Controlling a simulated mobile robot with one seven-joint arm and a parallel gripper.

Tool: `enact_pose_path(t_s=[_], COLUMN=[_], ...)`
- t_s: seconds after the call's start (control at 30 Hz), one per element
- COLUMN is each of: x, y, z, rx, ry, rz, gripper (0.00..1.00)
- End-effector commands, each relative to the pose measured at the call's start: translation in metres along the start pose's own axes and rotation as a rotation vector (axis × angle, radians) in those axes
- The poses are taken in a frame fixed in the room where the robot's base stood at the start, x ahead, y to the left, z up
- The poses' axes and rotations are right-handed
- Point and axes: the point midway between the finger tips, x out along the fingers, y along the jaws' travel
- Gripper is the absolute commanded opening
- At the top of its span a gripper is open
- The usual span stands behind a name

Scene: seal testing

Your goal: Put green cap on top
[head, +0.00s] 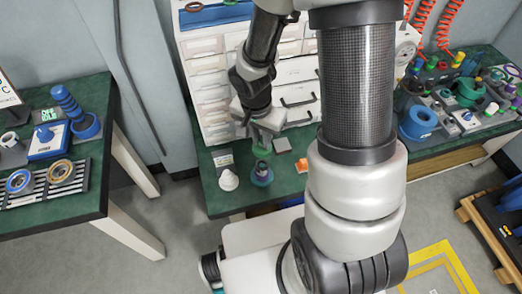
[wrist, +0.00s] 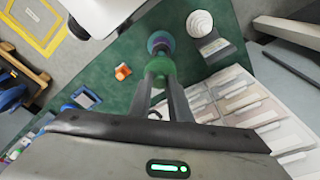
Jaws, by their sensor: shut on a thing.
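My gripper (head: 259,138) is shut on the green cap (head: 261,150) and holds it above the green bench. In the wrist view the green cap (wrist: 159,66) sits between the two fingertips (wrist: 161,82). A small round blue stand (head: 262,180) with a purple part (head: 262,168) on top is upright on the bench just below the cap. In the head view the cap looks almost straight above this stand, with a small gap. In the wrist view the stand (wrist: 160,39) shows just beyond the cap, which partly hides it.
A white ribbed cone (head: 229,180) stands left of the blue stand, with a labelled grey block (head: 222,158) behind it. A grey block (head: 282,145) and an orange piece (head: 301,165) lie to the right. White drawers (head: 208,80) rise behind.

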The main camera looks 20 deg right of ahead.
Motion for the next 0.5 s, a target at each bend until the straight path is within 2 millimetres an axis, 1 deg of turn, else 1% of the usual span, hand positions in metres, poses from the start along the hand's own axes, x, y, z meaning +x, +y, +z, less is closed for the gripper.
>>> enact_pose_path(t_s=[0.03, 0.17, 0.3, 0.37, 0.5], x=[0.005, 0.008, 0.018, 0.015, 0.018], y=[0.0, 0.001, 0.001, 0.001, 0.001], z=[0.001, 0.002, 0.004, 0.003, 0.004], rx=[0.013, 0.023, 0.022, 0.021, 0.022], ry=[0.001, 0.001, 0.0, 0.001, 0.001], rz=[0.001, 0.001, 0.002, 0.002, 0.002], gripper=[0.0, 0.0, 0.0, 0.0, 0.0])
